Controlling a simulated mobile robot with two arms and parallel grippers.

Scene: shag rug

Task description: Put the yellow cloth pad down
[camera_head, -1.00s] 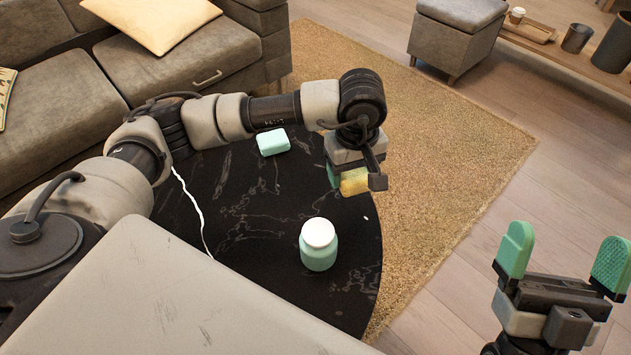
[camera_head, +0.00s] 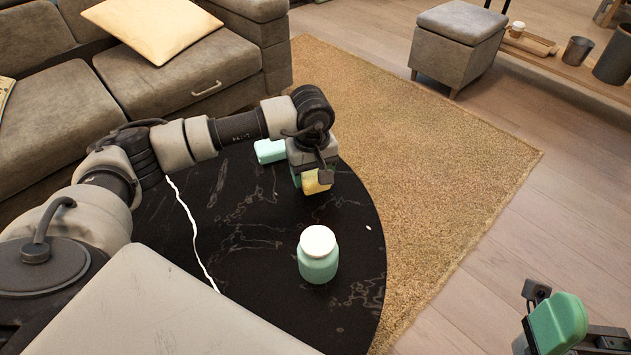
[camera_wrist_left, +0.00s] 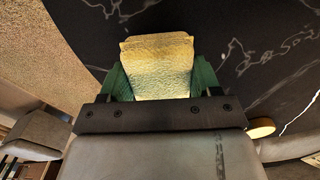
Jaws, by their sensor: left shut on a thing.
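The yellow cloth pad (camera_head: 317,182) is held in my left gripper (camera_head: 311,181) over the far right part of the black round table. In the left wrist view the pad (camera_wrist_left: 158,66) sits between the two green fingers of my left gripper (camera_wrist_left: 160,82), which press on its sides. I cannot tell whether the pad touches the table top. My right gripper (camera_head: 560,325) is at the lower right, beyond the table; only one green finger shows clearly, so its opening is unclear.
Bare table lies between jar and block. A sofa (camera_head: 150,90) and rug (camera_head: 420,170) surround it.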

